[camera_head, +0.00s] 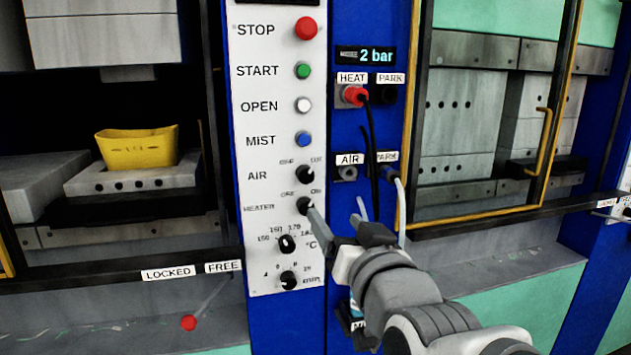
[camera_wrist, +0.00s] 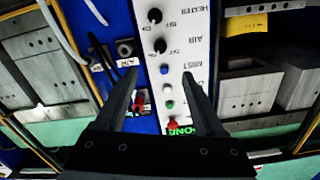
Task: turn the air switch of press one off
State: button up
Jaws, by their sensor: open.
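The air switch (camera_head: 305,174) is a black rotary knob on the white control panel (camera_head: 262,100), beside the label AIR. Small marks stand above it to left and right; its exact setting is hard to read. It also shows in the wrist view (camera_wrist: 160,46), where the panel appears upside down. My gripper (camera_head: 338,220) is open and empty, below and right of the air switch in the head view. One finger overlaps the edge of the heater knob (camera_head: 304,205); contact cannot be told. In the wrist view my fingers (camera_wrist: 160,72) spread across the panel, with the air switch just beyond them.
Stop, start, open and mist buttons (camera_head: 303,105) are stacked above the air switch. Temperature and timer knobs (camera_head: 287,243) sit below. Hoses hang from the blue connector panel (camera_head: 360,200) at right. A yellow part (camera_head: 137,147) rests in the left press; a red-knobbed lever (camera_head: 188,322) is below.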

jog(key=p, duration=0.3)
send_near(307, 178)
jog(key=x, duration=0.8)
jog(key=shift+w+a, duration=0.1)
jog(key=shift+w, duration=0.15)
jog(key=shift+b, duration=0.3)
grip_shut()
